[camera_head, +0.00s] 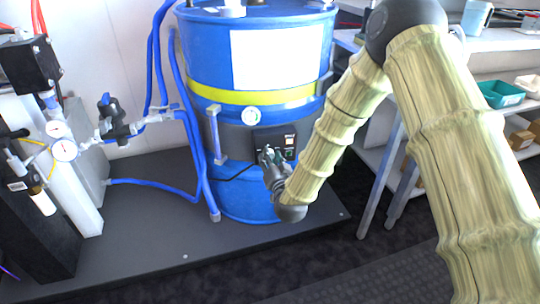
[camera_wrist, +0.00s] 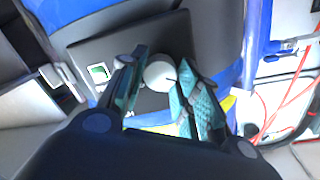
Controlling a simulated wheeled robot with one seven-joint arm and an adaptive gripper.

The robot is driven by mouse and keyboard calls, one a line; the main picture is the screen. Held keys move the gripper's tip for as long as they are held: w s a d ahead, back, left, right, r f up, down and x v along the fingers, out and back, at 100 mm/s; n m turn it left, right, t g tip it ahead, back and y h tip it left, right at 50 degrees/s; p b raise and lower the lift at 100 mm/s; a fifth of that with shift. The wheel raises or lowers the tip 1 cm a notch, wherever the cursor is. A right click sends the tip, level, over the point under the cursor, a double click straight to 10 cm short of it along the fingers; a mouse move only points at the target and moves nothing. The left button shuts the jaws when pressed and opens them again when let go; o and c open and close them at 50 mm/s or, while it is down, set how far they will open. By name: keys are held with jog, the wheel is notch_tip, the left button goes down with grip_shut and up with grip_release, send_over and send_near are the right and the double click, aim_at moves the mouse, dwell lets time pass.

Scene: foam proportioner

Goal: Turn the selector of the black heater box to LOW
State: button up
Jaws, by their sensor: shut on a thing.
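The black heater box (camera_head: 282,134) sits on the front of the blue drum (camera_head: 270,50), on its dark band. In the wrist view the box is a dark panel (camera_wrist: 90,52) with a green-lit square switch (camera_wrist: 98,73). The selector is a round pale knob (camera_wrist: 160,74) on that panel. My gripper (camera_head: 267,155) is at the lower left part of the box in the head view. In the wrist view my gripper (camera_wrist: 160,92) has its teal-padded fingers on both sides of the knob, shut on it. The selector's position marks are too small or hidden to read.
A sight tube (camera_head: 215,134) stands left of the box, with blue hoses (camera_head: 178,100) beyond it. Gauges (camera_head: 64,150) and valves are at the far left. A shelf with a green bin (camera_head: 500,94) is at the right. The dark platform (camera_head: 150,235) is mostly clear in front.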

jog(key=shift+w+d, duration=0.1)
jog(key=shift+d, duration=0.05)
jog(key=shift+r, duration=0.1)
dwell(0.3)
jog(key=o, duration=1)
jog(key=v, duration=1.2)
